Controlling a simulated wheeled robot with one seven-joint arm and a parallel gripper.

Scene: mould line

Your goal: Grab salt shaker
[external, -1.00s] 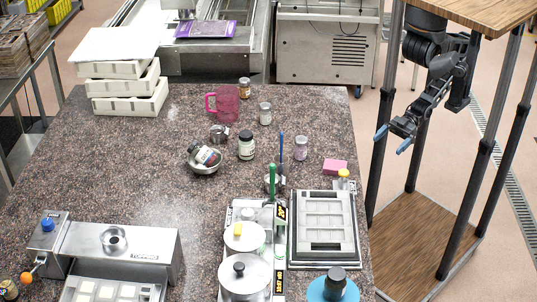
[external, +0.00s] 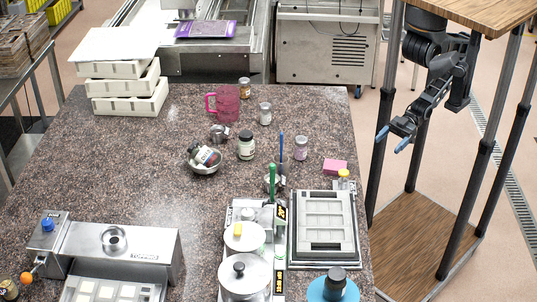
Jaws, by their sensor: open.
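Several small jars stand upright on the speckled stone counter, and I cannot tell for sure which is the salt shaker. A clear jar with a grey lid (external: 265,113) stands near the pink jug. A jar with pinkish contents (external: 301,149) stands farther right and nearer. A jar with a dark lid and pale label (external: 246,147) stands by the metal bowl. A brown jar (external: 244,88) stands at the back. My gripper (external: 393,140) is open and empty, its blue-tipped fingers apart, off the counter's right side and away from all the jars.
The counter (external: 150,165) also holds a pink jug (external: 226,101), a metal bowl (external: 204,165) with a jar in it, a pink block (external: 335,166), a grey mould tray (external: 325,247) and white stacked trays (external: 128,107). A wood-topped rack (external: 425,240) with dark posts surrounds my arm.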

